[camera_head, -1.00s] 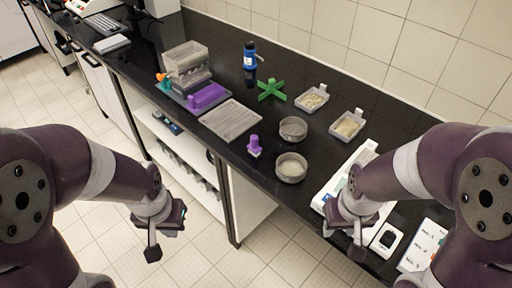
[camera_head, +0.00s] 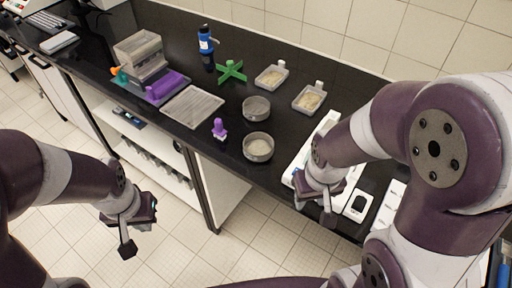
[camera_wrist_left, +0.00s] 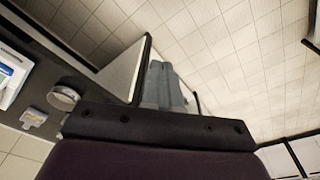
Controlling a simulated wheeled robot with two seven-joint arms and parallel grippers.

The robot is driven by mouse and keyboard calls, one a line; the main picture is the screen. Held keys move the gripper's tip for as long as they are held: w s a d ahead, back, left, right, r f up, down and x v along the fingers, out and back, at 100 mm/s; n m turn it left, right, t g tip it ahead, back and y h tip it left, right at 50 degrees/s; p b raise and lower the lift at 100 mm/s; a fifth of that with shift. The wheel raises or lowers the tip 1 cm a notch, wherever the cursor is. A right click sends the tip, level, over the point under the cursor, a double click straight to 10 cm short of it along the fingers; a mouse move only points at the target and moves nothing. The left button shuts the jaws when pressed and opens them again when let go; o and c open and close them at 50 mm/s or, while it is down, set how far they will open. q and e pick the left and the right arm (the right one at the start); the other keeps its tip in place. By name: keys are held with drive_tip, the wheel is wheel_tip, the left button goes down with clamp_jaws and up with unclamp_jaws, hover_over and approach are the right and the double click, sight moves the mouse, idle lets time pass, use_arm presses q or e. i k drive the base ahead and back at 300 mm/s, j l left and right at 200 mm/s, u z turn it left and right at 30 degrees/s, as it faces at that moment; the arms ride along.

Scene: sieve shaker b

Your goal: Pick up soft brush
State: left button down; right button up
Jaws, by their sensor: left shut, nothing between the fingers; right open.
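A small brush (camera_head: 219,128) with a purple handle and a pale lower end stands upright on the black bench, near its front edge; I take it as the soft brush. My left gripper (camera_head: 127,248) is shut and empty, in front of the bench over the floor, below and left of the brush. My right gripper (camera_head: 314,207) is open and empty, right of the brush, by the white device on the bench. I cannot make out the brush in the left wrist view.
Two round sieves (camera_head: 258,147) stand right of the brush. A grey mesh panel (camera_head: 192,106) lies left of it. Behind are a green cross (camera_head: 231,72), a blue bottle (camera_head: 207,47) and two sample trays (camera_head: 309,98). A white device (camera_head: 301,170) is near the right gripper.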

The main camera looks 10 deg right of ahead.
sight(220, 133)
drive_tip(key=i+l+z, duration=0.15)
drive_tip(key=i+z, duration=0.55)
drive_tip(key=i, duration=0.15)
